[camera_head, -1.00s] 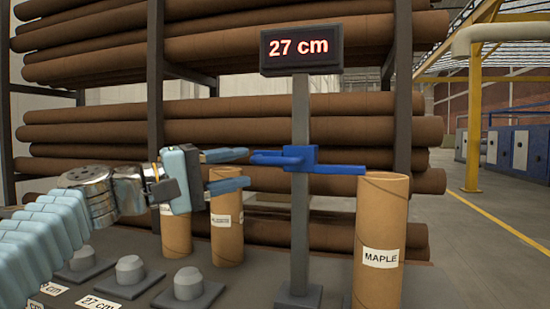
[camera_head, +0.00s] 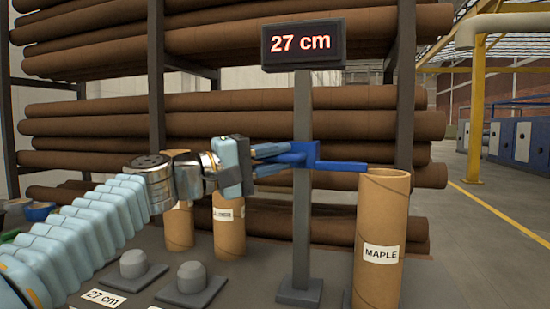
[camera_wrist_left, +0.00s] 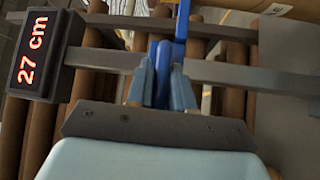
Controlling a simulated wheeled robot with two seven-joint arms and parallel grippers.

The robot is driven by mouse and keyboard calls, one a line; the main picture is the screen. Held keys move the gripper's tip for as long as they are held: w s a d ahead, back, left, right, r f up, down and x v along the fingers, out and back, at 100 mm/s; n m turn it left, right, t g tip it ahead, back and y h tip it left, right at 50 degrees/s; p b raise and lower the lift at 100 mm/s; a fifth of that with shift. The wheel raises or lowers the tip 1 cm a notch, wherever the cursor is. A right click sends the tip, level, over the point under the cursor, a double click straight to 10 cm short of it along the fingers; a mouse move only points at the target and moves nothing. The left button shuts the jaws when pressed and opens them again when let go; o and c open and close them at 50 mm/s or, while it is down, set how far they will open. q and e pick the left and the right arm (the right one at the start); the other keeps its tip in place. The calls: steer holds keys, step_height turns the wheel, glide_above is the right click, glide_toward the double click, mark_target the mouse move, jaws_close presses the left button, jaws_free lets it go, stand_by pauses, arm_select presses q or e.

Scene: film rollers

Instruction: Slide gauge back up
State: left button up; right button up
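The blue gauge slider (camera_head: 312,155) sits on the grey upright post (camera_head: 301,220). Its flat arm reaches right to the rim of the cardboard tube labelled MAPLE (camera_head: 383,225); whether it touches the rim I cannot tell. The display (camera_head: 303,44) on the post reads 27 cm. My left gripper (camera_head: 275,161) is shut on the slider's left-hand handle. In the left wrist view the two fingers (camera_wrist_left: 161,88) lie on either side of the blue handle (camera_wrist_left: 161,65), close against it. My right gripper is not in view.
Two more cardboard tubes, the nearer one (camera_head: 229,232) with a partly hidden label, stand behind my left arm. Grey pegs on square bases (camera_head: 191,281) and a 27 cm card (camera_head: 104,298) are in front. A rack of brown rolls (camera_head: 230,65) fills the background.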

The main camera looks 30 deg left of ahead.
arm_select(q)
jaws_close()
step_height(320, 180, up, 9)
steer(key=p, duration=0.5)
steer(key=shift+f, duration=0.15)
steer(key=shift+s+a+r+p, duration=0.1)
steer(key=shift+r+p, duration=0.25)
steer(key=shift+r, duration=0.2)
steer(key=o, duration=0.7)
jaws_free()
steer(key=shift+f, duration=0.1)
